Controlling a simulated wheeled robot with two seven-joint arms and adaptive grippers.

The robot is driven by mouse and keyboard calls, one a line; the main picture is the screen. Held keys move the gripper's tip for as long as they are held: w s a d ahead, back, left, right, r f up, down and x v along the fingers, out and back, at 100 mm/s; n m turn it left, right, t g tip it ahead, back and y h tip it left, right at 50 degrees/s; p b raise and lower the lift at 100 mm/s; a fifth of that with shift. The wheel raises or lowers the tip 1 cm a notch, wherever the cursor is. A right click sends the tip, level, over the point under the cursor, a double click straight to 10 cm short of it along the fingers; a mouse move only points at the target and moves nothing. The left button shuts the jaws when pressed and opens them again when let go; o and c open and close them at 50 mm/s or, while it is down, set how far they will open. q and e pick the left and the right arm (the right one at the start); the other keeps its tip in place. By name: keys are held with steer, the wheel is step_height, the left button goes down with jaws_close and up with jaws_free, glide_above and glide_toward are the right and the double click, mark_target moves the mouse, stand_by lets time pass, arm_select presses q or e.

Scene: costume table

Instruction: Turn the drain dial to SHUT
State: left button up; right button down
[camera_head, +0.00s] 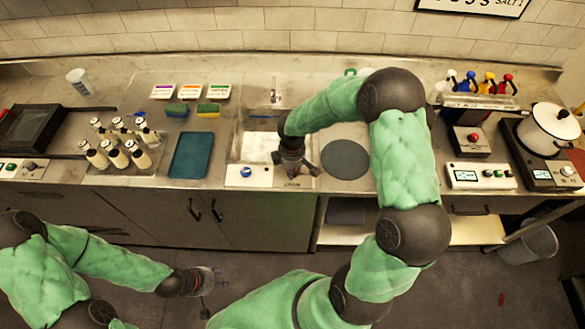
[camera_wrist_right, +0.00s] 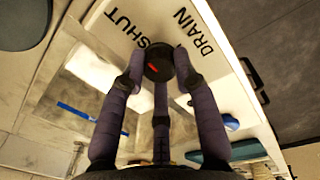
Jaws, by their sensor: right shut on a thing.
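In the right wrist view, the drain dial (camera_wrist_right: 158,60) is a round black knob with a red mark on its face. It sits on a white panel (camera_wrist_right: 226,70) with the printed words SHUT (camera_wrist_right: 126,24) and DRAIN (camera_wrist_right: 194,32). The red mark lies slantwise on the knob; I cannot tell which word it points to. My right gripper (camera_wrist_right: 159,78) is shut on the dial, its fingers around it. In the head view my right gripper (camera_head: 293,166) covers the dial at the sink's front edge. My left gripper (camera_head: 207,285) is open and empty, low in front of the cabinets.
The sink (camera_head: 259,146) lies behind the panel. A blue knob (camera_head: 246,172) sits left of the dial. A teal board (camera_head: 189,155) and several bottles (camera_head: 118,144) stand further left. A dark round mat (camera_head: 345,159) lies right. A white pot (camera_head: 548,130) stands far right.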

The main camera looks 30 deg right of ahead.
steer(key=c, duration=0.9)
jaws_free()
steer(key=shift+c, duration=0.2)
step_height(320, 180, up, 12)
steer(key=shift+s+a, duration=0.25)
